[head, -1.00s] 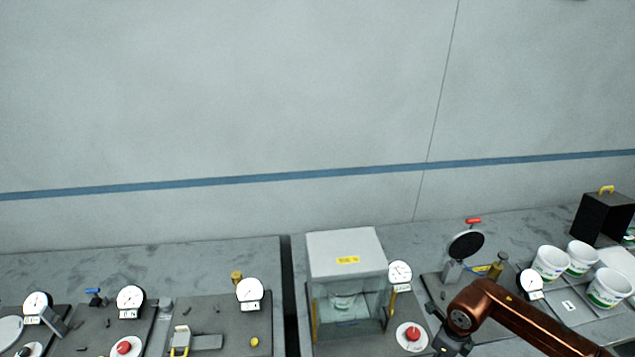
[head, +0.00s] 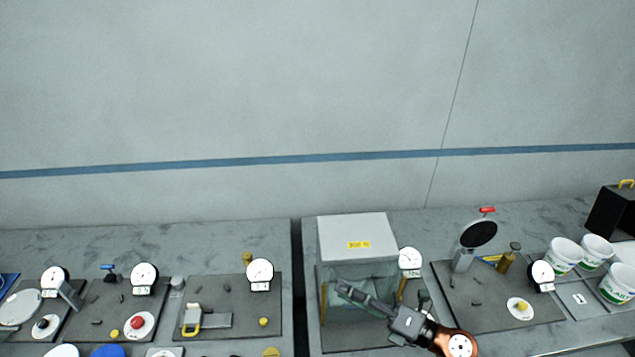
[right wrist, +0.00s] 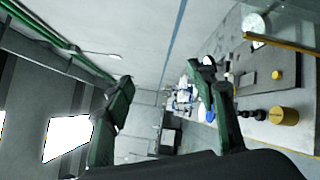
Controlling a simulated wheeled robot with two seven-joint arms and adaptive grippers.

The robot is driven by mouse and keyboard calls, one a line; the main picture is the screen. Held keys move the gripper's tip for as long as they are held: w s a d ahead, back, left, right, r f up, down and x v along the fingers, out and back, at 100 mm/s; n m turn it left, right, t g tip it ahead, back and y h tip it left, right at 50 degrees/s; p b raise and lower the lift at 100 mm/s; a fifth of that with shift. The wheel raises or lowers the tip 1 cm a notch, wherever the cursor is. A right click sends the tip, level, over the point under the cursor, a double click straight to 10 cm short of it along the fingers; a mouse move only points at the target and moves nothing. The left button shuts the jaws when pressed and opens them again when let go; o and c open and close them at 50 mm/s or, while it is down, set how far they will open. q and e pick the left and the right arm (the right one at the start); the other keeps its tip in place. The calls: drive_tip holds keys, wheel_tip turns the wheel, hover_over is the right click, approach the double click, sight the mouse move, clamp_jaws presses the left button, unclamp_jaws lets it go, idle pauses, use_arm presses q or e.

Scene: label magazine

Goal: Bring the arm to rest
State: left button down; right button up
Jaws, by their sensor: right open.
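My right arm comes in from the bottom right of the head view, with copper-coloured links. Its right gripper (head: 342,289) points left, across the front of the grey box with a yellow label (head: 357,224). In the right wrist view the two dark green fingers of this gripper (right wrist: 162,76) stand wide apart, with nothing between them. I cannot tell how far the gripper is from the box's clear front. My left gripper is not in view.
Dial gauges stand along the bench, one beside the box (head: 410,259) and another to the left (head: 260,271). White tubs (head: 565,254) and a black case (head: 611,211) stand at the right. A round black disc on a stand (head: 479,234) rises behind. A dark gap splits the bench.

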drive_tip(key=w+d+m+t+h, duration=0.3)
drive_tip(key=d+m+t+h, duration=0.2)
drive_tip(key=d+m, duration=0.3)
drive_tip(key=w+d+m+t+h, duration=0.45)
drive_tip(key=d+m, duration=0.25)
drive_tip(key=m, duration=0.2)
drive_tip(key=s+d+f+m+g+h, duration=0.35)
drive_tip(key=d+f+m+h, duration=0.2)
drive_tip(key=d+f, duration=0.2)
drive_tip(key=s+d+f+m+g+h, duration=0.2)
drive_tip(key=s+d+f+m+h, duration=0.2)
drive_tip(key=d+f+m, duration=0.4)
drive_tip(key=s+a+f+m+g+y, duration=0.3)
drive_tip(key=s+f+g, duration=0.7)
drive_tip(key=s+f, duration=1)
wheel_tip(320, 180, down, 34)
drive_tip(key=s+r+g+b, duration=0.1)
drive_tip(key=s+b, duration=0.2)
drive_tip(key=b, duration=0.3)
drive_tip(key=s+f+g+b, duration=0.1)
drive_tip(key=s+f+b, duration=0.4)
drive_tip(key=s+f, duration=1.4)
wheel_tip(320, 180, down, 5)
drive_tip(key=shift+s+a+r, duration=0.1)
drive_tip(key=shift+s+a, duration=0.2)
drive_tip(key=shift+a, duration=0.05)
